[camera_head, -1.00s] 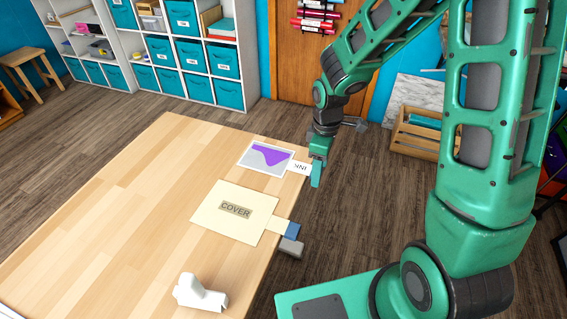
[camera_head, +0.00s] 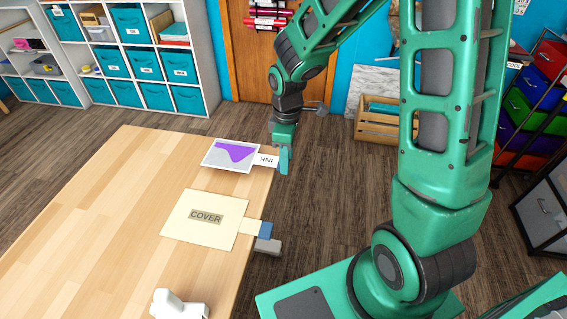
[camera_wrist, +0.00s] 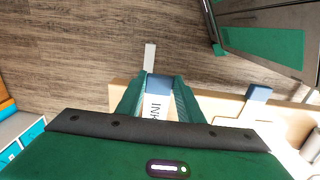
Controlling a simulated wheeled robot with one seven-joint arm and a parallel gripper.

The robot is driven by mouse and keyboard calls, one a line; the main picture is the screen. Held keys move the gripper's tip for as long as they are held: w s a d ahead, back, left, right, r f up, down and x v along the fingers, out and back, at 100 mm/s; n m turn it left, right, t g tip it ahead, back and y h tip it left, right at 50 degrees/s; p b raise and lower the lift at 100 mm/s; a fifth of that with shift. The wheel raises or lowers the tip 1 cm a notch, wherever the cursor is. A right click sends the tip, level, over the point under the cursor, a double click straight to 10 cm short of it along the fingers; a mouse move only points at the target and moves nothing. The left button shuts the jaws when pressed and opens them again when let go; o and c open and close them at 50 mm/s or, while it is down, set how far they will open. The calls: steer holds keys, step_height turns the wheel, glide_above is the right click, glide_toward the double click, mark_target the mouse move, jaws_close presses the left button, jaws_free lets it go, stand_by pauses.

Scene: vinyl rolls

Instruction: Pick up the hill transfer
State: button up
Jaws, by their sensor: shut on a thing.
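The hill transfer (camera_head: 231,154) is a pale sheet with a purple hill shape and a white tab at its right, lettered dark. It appears slightly above the far right part of the table. My gripper (camera_head: 283,160) is shut on the tab end at the table's right edge. In the wrist view the lettered tab (camera_wrist: 154,108) and its blue end (camera_wrist: 159,84) lie between my gripper's fingers (camera_wrist: 158,92). The sheet itself is mostly hidden there by my gripper body.
A cream sheet marked COVER (camera_head: 206,217) lies nearer on the wooden table (camera_head: 110,200), its blue and grey tab end (camera_head: 266,240) overhanging the right edge. A white object (camera_head: 180,305) sits at the near edge. A wooden crate (camera_head: 378,125) stands on the floor beyond.

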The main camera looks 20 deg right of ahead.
steer(key=s+a+r, duration=0.4)
steer(key=a+r, duration=0.4)
steer(key=a, duration=0.2)
steer(key=shift+s+a+r, duration=0.2)
steer(key=shift+s+a, duration=0.15)
steer(key=shift+a, duration=0.05)
steer(key=shift+o, duration=0.9)
jaws_close()
